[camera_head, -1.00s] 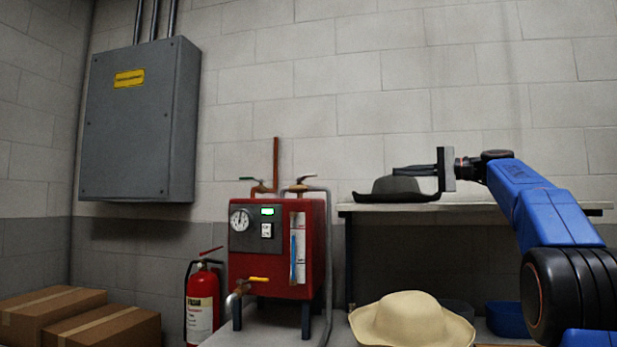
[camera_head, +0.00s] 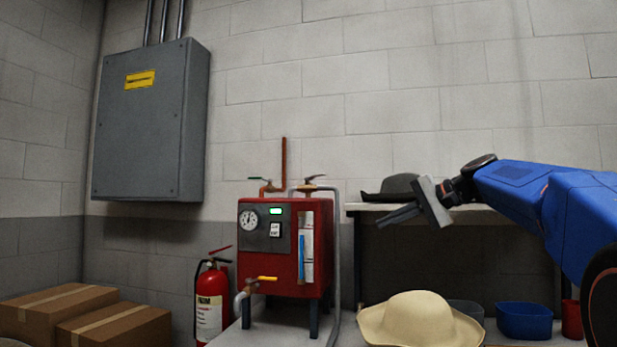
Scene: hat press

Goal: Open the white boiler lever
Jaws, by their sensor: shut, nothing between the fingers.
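The red boiler (camera_head: 262,246) stands on a light surface left of the middle, with a round gauge, a small green display and a clear sight tube on it. A yellow lever (camera_head: 266,278) is low on the front, by a pale curved pipe. I cannot make out a lever that is clearly white. My gripper (camera_head: 380,219) is shut and empty, right of the boiler and apart from it, its fingers pointing left and slightly down.
A dark hat (camera_head: 398,185) lies on the shelf (camera_head: 362,207) behind my gripper. A cream hat (camera_head: 420,318) and a blue bin (camera_head: 524,320) are below. A fire extinguisher (camera_head: 210,305) and cardboard boxes (camera_head: 117,328) stand left.

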